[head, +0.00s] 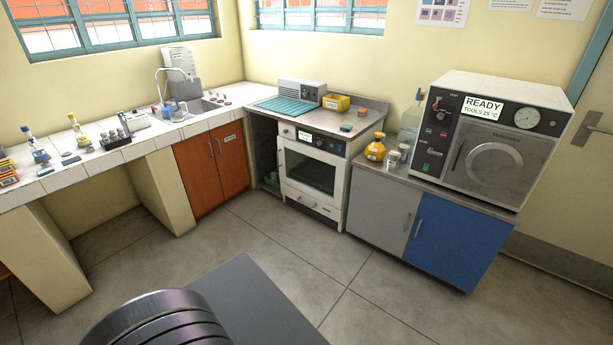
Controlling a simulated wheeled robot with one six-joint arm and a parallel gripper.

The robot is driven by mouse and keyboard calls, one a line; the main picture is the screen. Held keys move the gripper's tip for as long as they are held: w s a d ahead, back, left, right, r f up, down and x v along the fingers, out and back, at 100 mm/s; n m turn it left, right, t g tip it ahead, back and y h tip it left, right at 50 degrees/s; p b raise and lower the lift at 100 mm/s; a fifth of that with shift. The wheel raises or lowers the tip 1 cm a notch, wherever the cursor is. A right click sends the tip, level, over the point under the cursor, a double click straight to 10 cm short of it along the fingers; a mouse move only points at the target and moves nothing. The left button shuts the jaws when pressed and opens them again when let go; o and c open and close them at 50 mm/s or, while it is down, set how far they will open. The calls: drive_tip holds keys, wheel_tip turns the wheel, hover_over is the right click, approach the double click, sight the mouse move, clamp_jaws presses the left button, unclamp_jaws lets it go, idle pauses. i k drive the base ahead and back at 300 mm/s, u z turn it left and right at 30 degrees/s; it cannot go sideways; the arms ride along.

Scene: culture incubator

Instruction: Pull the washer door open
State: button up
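The washer (337,185) is a white under-counter appliance standing against the back wall, in the middle of the head view. Its door (308,195) has a dark glass window (311,170) and looks shut. A vertical handle (281,162) shows at the door's left side. A control panel with a small white label (318,139) and knobs sits above the door. A lower panel with a pull (309,205) is below it. My gripper is not in view.
Orange cabinets (212,167) stand left of the washer, past a dark open bay (265,152). Grey and blue cabinets (450,237) stand right, bearing a steriliser (497,140) marked READY. The tiled floor (270,235) before the washer is clear.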

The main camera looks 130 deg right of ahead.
sight(340, 163)
drive_tip(key=z, duration=4.15)
drive_tip(key=i, duration=1)
drive_tip(key=u, duration=0.65)
drive_tip(key=i, duration=1.8)
drive_tip(key=z, duration=0.7)
drive_tip(key=i, duration=0.95)
drive_tip(key=z, duration=0.5)
